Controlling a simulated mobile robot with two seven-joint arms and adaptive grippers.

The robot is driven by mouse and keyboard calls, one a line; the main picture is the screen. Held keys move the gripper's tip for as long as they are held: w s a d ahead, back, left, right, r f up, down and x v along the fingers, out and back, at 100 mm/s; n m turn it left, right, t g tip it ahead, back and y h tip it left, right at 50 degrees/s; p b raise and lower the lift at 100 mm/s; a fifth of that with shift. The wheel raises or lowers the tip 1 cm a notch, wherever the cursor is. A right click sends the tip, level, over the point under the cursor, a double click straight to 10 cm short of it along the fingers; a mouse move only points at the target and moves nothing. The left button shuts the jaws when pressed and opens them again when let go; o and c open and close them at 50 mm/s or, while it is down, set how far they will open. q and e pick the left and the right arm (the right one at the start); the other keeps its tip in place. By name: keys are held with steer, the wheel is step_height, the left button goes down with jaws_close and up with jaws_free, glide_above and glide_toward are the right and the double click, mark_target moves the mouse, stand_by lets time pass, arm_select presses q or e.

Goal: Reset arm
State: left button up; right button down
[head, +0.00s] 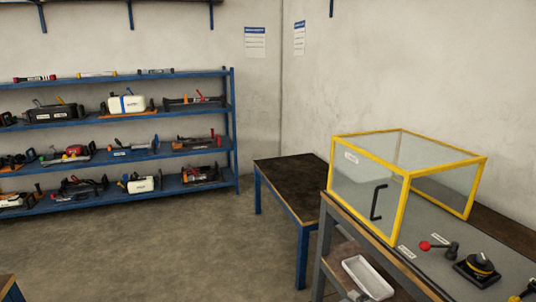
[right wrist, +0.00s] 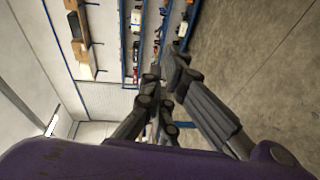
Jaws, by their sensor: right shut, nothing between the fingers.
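My right gripper (right wrist: 166,72) shows in the right wrist view with its dark grey fingers in the middle of the picture. It is shut with nothing between its fingertips. Beyond it are the shelf and the bare floor, and it touches nothing that I can see. A purple part of my own arm fills the lower edge of that view. Neither of my arms shows in the head view, and my left gripper is in neither view.
A blue shelf rack (head: 234,130) with several tools stands at the left. A dark-topped table (head: 285,175) stands in the corner. A yellow-framed clear box (head: 402,205) stands on the right workbench, near a red-knobbed lever (head: 440,247) and a black knob (head: 480,263). A white tray (head: 368,278) sits lower. The middle floor is clear.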

steer(key=s+d+f+m+h+p, duration=0.2)
steer(key=s+f+m+h, duration=0.3)
steer(key=s+f+m, duration=0.5)
arm_select(q)
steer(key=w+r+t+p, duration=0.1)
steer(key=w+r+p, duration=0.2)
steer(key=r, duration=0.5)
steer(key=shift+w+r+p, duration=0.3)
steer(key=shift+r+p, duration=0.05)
steer(key=shift+p, duration=0.45)
arm_select(e)
steer(key=s+a+f+m+g+h, duration=0.1)
steer(key=s+f+m, duration=0.2)
steer(key=s, duration=0.5)
steer(key=s+a+f+m+g+h, duration=0.1)
steer(key=s+f+m+g, duration=0.1)
steer(key=s+m, duration=0.4)
steer(key=s+a+f+m+g+h, duration=0.1)
steer(key=s+f+m, duration=0.3)
steer(key=s, duration=0.8)
steer(key=shift+s+a+f+m+g+h, duration=0.2)
steer(key=shift+f+m+g+h, duration=0.1)
steer(key=shift+f+g+h, duration=0.3)
